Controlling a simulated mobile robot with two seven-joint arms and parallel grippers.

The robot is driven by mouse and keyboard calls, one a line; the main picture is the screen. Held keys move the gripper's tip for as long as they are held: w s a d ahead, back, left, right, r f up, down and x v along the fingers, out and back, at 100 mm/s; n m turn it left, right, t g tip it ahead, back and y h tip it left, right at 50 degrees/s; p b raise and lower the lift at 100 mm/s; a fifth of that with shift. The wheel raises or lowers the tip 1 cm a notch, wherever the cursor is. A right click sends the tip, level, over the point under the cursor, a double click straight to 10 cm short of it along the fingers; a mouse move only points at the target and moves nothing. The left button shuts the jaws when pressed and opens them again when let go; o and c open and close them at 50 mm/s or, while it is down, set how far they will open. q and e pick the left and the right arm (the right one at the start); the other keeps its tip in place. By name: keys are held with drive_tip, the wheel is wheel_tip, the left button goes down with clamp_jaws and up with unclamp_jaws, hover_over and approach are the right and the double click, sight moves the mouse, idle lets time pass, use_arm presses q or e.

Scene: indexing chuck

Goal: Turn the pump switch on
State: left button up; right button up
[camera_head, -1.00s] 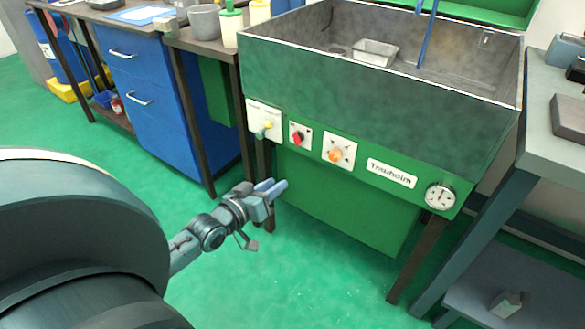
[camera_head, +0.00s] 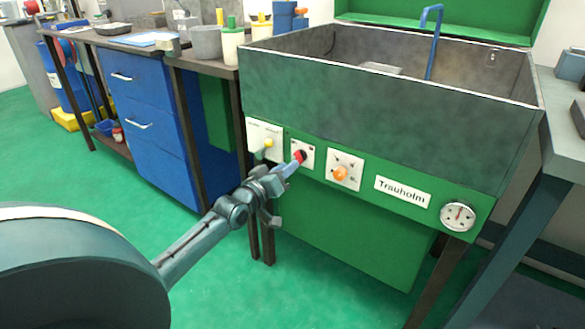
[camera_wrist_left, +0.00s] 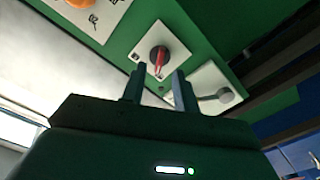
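A red and black rotary switch (camera_head: 299,157) sits on a small white plate on the front of the green Trauholm machine; its labels are too small to read. It also shows in the left wrist view (camera_wrist_left: 159,58), its red handle just beyond the fingertips. My left gripper (camera_head: 287,169) is in front of this switch and partly covers its plate. In the left wrist view its two fingers (camera_wrist_left: 160,80) are apart, one on each side of the line to the red handle, with nothing between them. I cannot tell whether they touch it. My right gripper is not in view.
A gauge (camera_head: 457,216) is further right. A blue cabinet (camera_head: 150,120) stands left; green floor lies in front.

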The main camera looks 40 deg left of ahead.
sight(299, 157)
use_arm(q)
drive_tip(key=shift+w+b, duration=0.45)
drive_tip(key=shift+w, duration=1.3)
drive_tip(key=shift+c, duration=0.2)
clamp_jaws()
